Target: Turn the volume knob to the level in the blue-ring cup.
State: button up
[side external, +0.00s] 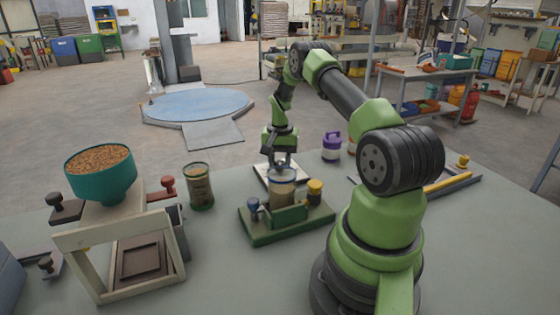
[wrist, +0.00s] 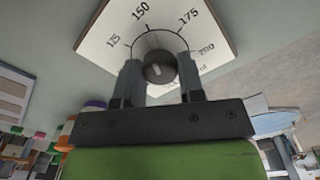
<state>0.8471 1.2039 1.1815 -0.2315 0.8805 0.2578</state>
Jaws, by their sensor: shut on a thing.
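My gripper (side external: 283,163) points down over a white dial plate (side external: 303,174) behind the cup. In the wrist view my gripper (wrist: 159,80) is shut on the dark round volume knob (wrist: 160,70), one finger on each side. The dial plate (wrist: 95,37) reads 125, 150, 175 and 200 along an arc. A pale mark on the knob points roughly up, near 150; its exact reading is unclear. The clear blue-ring cup (side external: 282,188) stands on a green stand (side external: 262,236) and holds tan grain. Its exact level is too small to read.
A teal hopper of grain (side external: 102,186) sits on a pale frame (side external: 82,238) at the left. A jar of brown grain (side external: 200,190) stands left of the stand. A purple-lidded jar (side external: 331,144) and a tray with a yellow bar (side external: 447,183) are at the right.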

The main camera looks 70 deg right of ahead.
aim_at(279, 162)
jog(key=o, duration=0.9)
jog(key=shift+r, duration=0.1)
notch_tip(279, 162, up, 10)
jog(key=shift+f, duration=0.1)
jog(key=w+a+r+n+t, duration=0.25)
jog(key=a+r+n, duration=0.25)
jog(key=a+r, duration=1.15)
jog(key=s+a+n+t, duration=0.1)
jog(key=s+a+n, duration=0.1)
jog(key=s+a, duration=0.3)
jog(key=s+a+r+n+t+y, duration=0.1)
jog(key=s+a+n+t, duration=0.1)
jog(key=s+a, duration=0.3)
jog(key=s+a+r+n+t+y, duration=0.1)
jog(key=s+a+n, duration=0.1)
jog(key=s+a, duration=0.3)
jog(key=shift+a+r+t, duration=0.15)
jog(key=shift+a+t, duration=0.2)
jog(key=shift+a, duration=0.45)
